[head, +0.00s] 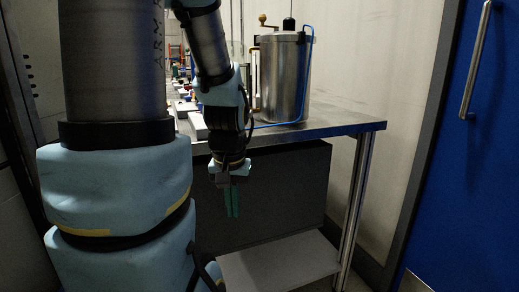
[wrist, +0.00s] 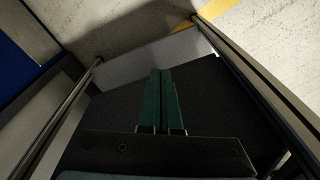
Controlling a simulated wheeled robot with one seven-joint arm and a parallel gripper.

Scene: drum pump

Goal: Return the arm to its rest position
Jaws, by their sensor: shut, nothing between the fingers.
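My gripper (head: 232,202) hangs in front of the table's front edge in the head view, below the level of the tabletop, with its green fingers pointing down. The fingers are together with nothing between them. In the wrist view the green fingers (wrist: 162,98) lie side by side over a dark panel and a grey lower shelf. My arm bends down to the gripper and hides part of the table. The gripper appears apart from the table in the head view.
A metal drum (head: 283,78) with a crank and a blue hose stands on the steel table (head: 340,124). Small items (head: 185,105) lie behind my arm. A dark cabinet (head: 285,190) and lower shelf (head: 285,262) sit under the table. A blue door (head: 480,170) is at right.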

